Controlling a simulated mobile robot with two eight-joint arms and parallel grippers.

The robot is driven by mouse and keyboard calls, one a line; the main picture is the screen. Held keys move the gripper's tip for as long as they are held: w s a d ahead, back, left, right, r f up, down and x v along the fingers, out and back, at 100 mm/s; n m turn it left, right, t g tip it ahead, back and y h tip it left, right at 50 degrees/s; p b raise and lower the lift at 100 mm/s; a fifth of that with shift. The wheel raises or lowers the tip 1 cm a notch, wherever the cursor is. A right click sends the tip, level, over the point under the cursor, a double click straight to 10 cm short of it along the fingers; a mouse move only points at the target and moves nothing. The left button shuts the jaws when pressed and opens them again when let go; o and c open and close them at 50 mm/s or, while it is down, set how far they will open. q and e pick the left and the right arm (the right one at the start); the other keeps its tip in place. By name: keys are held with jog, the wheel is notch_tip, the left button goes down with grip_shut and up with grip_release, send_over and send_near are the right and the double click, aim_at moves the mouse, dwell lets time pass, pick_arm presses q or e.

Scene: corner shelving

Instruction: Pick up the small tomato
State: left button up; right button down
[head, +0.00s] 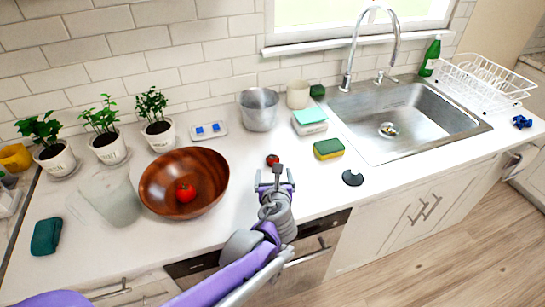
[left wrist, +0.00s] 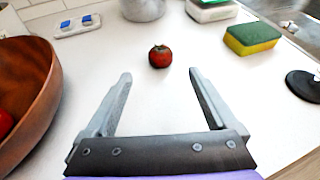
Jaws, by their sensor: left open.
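A small red tomato (head: 272,160) lies on the white counter to the right of the wooden bowl. In the left wrist view the small tomato (left wrist: 160,56) sits just beyond the fingertips, roughly centred between them and apart from both. My left gripper (head: 276,177) is open and empty, low over the counter on the near side of the tomato; its two spread fingers show in the left wrist view (left wrist: 160,75). Another red tomato (head: 185,193) lies inside the wooden bowl (head: 152,184). My right gripper is in neither view.
A yellow-green sponge (head: 328,149) and a black round stopper (head: 352,178) lie to the right, before the sink (head: 408,125). A metal pot (head: 259,110) stands behind the tomato. A translucent pitcher (head: 110,198) stands left of the bowl. The counter around the tomato is clear.

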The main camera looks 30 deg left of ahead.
aim_at(273, 160)
pick_arm(q)
jog(key=x, duration=0.8)
jog(key=shift+w+a+f, duration=0.1)
jog(key=shift+w+a, duration=0.05)
jog(key=shift+w, duration=0.2)
jog(key=shift+c, duration=0.2)
jog(key=c, duration=1.4)
